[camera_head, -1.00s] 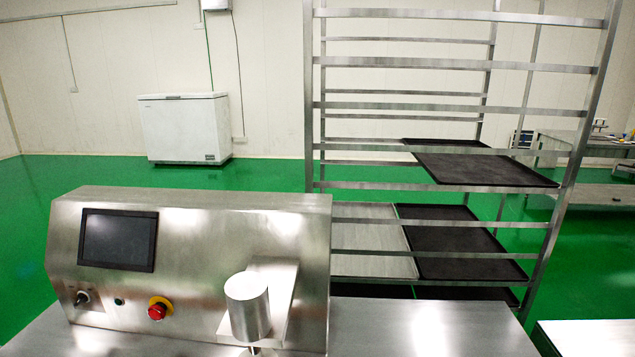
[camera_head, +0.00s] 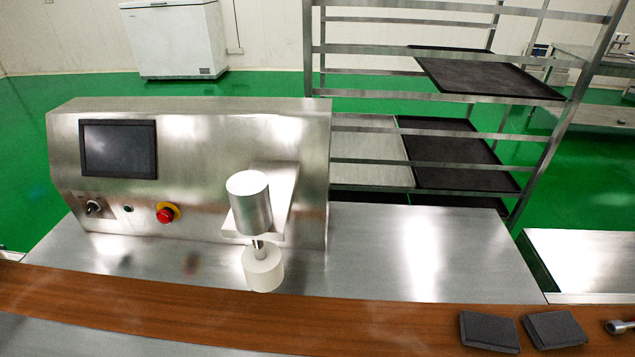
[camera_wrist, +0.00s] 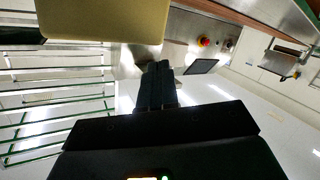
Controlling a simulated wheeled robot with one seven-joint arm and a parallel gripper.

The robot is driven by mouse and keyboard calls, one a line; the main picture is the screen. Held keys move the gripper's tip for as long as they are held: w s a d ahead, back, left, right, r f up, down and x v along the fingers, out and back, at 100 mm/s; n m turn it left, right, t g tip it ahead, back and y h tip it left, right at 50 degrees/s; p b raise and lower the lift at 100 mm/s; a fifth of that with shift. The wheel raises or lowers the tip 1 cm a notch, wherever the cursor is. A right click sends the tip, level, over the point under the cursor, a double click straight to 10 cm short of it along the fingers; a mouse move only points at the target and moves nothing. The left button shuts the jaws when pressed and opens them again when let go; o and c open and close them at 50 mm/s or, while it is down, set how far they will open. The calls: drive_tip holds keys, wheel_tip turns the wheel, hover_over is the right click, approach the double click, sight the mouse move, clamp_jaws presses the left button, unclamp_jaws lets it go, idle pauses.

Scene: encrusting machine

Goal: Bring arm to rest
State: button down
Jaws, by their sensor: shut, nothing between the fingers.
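My gripper (camera_wrist: 155,85) shows in the wrist view, its two black fingers together with nothing between them. It points toward the machine, which appears turned over there. My gripper cannot be made out in the head view. The steel encrusting machine (camera_head: 100,190) stands at the left in the head view, with a dark screen (camera_head: 118,149), a red button (camera_head: 165,213) and a metal cylinder (camera_head: 249,203) above a white round piece (camera_head: 263,268). The red button also shows in the wrist view (camera_wrist: 203,42).
A brown belt (camera_head: 200,312) crosses the front. Two dark grey blocks (camera_head: 488,332) (camera_head: 553,328) show at its right, near a metal rod end (camera_head: 620,327). A rack (camera_head: 455,97) with dark trays stands behind. A tan shape (camera_wrist: 100,22) fills the wrist view's upper left.

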drive_tip(key=s+d+r+m+h, duration=0.3)
drive_tip(key=s+d+r+m, duration=0.15)
drive_tip(key=s+d, duration=0.45)
drive_tip(key=s+d+r+m+h, duration=0.35)
drive_tip(key=s+d+r, duration=0.3)
drive_tip(key=s, duration=0.45)
wheel_tip(320, 180, down, 10)
drive_tip(key=d+b, duration=0.1)
drive_tip(key=b, duration=0.8)
drive_tip(key=shift+r+m+b, duration=0.2)
drive_tip(key=shift+m+b, duration=0.1)
drive_tip(key=shift+m, duration=0.1)
